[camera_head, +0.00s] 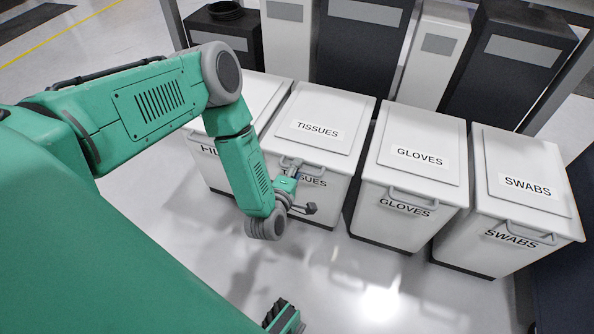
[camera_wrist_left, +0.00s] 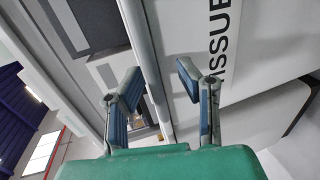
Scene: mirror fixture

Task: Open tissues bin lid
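The tissues bin (camera_head: 305,150) is white, with TISSUES on its lid (camera_head: 318,118) and on its front. The lid lies flat and shut. My left gripper (camera_head: 301,187) is at the upper front of this bin, by the front label, and partly covers the label and the handle area. In the left wrist view my left gripper (camera_wrist_left: 155,85) has its two fingers spread apart. A grey bar or rim (camera_wrist_left: 150,70) runs between them; I cannot tell whether it is the handle or the lid edge, or whether a finger touches it.
The gloves bin (camera_head: 408,165) and the swabs bin (camera_head: 515,200) stand to the right, lids shut. Another white bin (camera_head: 262,95) is at the left, partly behind my arm. Dark and white bins stand behind. The floor in front (camera_head: 370,290) is clear.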

